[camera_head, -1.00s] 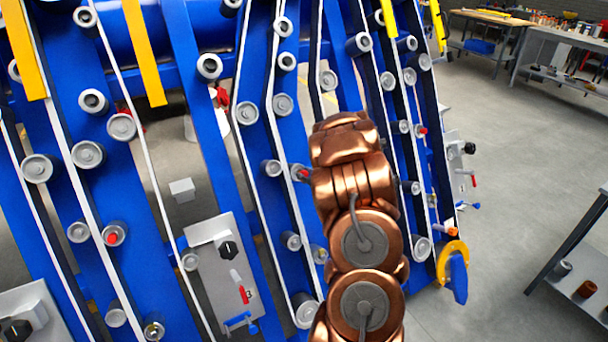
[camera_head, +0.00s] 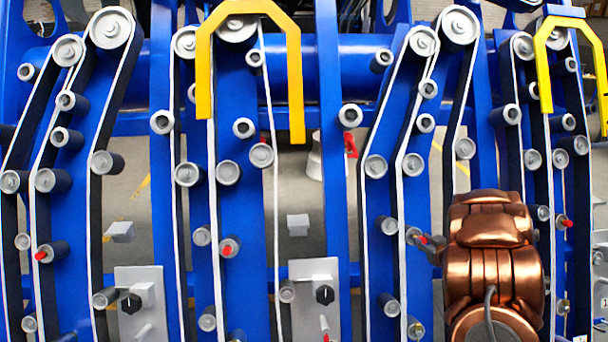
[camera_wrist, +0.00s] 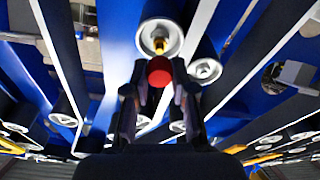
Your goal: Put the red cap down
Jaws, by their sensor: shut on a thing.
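A round red cap (camera_wrist: 159,71) sits between the fingertips of my gripper (camera_wrist: 160,88) in the wrist view. My gripper is shut on it. Just beyond the cap is a grey roller end (camera_wrist: 172,28) with a brass fitting (camera_wrist: 159,44) in its middle. The cap overlaps the fitting in the picture; I cannot tell whether they touch. In the head view a small red spot (camera_head: 422,239) shows at the left of my copper arm, beside a roller on the blue frame. My gripper is mostly hidden behind the arm there.
Other rollers on the blue frame carry red caps, one at the left (camera_head: 41,256) and one near the middle (camera_head: 228,248). A roller with a brass centre (camera_head: 415,329) is low beside my arm. White-edged belts and yellow guards (camera_head: 297,85) stand close around.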

